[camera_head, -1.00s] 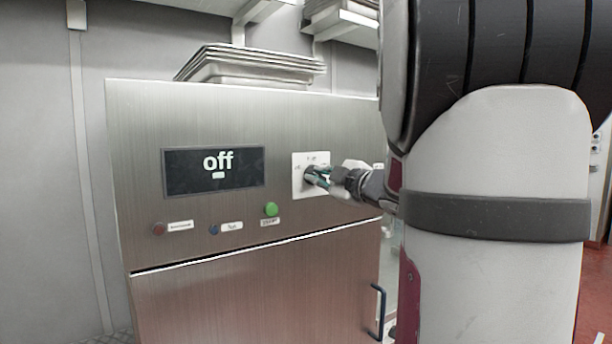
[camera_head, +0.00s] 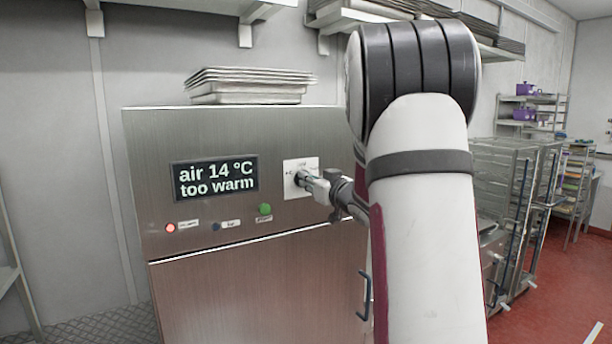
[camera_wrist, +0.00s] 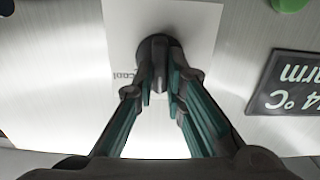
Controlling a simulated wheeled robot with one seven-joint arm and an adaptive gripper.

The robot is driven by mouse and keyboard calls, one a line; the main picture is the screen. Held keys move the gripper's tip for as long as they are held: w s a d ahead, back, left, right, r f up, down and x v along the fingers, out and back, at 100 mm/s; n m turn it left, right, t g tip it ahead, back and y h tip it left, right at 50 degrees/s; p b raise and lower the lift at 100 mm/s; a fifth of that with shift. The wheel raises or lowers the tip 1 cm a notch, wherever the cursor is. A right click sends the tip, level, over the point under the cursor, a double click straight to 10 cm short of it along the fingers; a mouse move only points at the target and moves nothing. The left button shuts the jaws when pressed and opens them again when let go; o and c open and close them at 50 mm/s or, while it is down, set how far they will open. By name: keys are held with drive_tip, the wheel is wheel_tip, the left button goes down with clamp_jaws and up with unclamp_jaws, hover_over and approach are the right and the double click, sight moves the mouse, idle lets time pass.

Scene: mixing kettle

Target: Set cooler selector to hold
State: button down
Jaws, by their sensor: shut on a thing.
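The cooler (camera_head: 220,285) is a brushed-metal cabinet with a dark display (camera_head: 214,180) reading "air 14 °C too warm". The selector is a dark knob (camera_wrist: 157,50) on a white plate (camera_head: 292,165) right of the display. My gripper (camera_head: 306,180) is at the plate and shut on the knob. In the wrist view its teal-padded fingers (camera_wrist: 160,85) lie on both sides of the knob's raised bar. The word "cool" shows upside down beside the knob. The other plate labels are hidden or too small to read.
A red lamp (camera_head: 170,227) is lit, with a dark blue button (camera_head: 216,226) and a green button (camera_head: 265,209) nearby. Metal trays (camera_head: 248,85) lie on top. A blue door handle (camera_head: 366,295) is low right. Wire racks (camera_head: 510,200) stand farther right.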

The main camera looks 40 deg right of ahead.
drive_tip(key=c, duration=1.6)
unclamp_jaws()
drive_tip(key=shift+w+f, duration=0.1)
drive_tip(key=shift+w, duration=0.05)
drive_tip(key=shift+o, duration=0.2)
drive_tip(key=v, duration=0.7)
